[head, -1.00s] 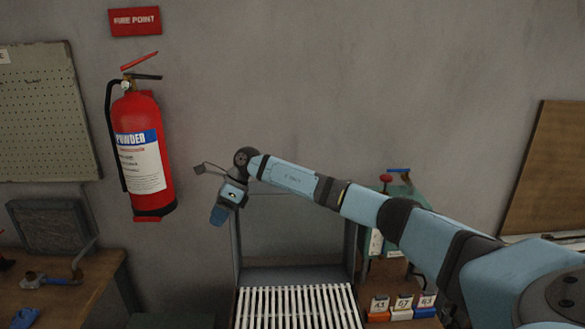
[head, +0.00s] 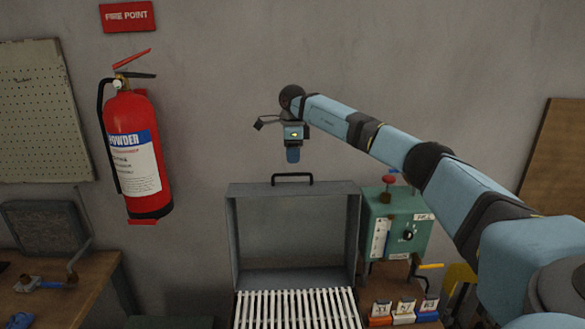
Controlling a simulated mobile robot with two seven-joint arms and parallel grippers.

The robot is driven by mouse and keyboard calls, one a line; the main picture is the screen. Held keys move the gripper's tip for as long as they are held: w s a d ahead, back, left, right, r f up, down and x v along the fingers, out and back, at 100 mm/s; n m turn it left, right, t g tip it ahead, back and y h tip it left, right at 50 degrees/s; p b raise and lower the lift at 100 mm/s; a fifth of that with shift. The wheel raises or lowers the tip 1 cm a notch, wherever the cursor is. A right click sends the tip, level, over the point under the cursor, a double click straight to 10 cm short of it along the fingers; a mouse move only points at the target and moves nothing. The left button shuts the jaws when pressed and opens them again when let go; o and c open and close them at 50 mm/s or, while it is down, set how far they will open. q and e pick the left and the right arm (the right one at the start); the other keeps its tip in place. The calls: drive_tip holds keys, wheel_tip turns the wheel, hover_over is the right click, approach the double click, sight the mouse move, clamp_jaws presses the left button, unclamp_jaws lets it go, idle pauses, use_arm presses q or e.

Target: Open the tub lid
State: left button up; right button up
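The tub lid (head: 232,235) is a grey rectangular panel with a raised rim, standing upright at the back of the tub. A black handle (head: 291,176) sits on its top edge. White parallel slats (head: 297,308) lie in front of the lid, cut off by the bottom of the picture. My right gripper (head: 293,156) hangs pointing down above the handle, apart from it, with blue fingertips. Its fingers overlap in this view, so I cannot see whether they are open or shut. My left gripper is out of view.
A green control box (head: 405,225) with a red knob stands right of the lid. Small numbered blocks (head: 403,312) sit in front of it. A red fire extinguisher (head: 133,155) hangs on the wall at left. A wooden bench (head: 70,300) with a clamp is at lower left.

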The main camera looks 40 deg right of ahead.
wheel_tip(320, 180, down, 6)
drive_tip(key=shift+w+r+p, duration=0.1)
drive_tip(key=shift+r+p, duration=0.05)
drive_tip(key=shift+p, duration=0.25)
clamp_jaws()
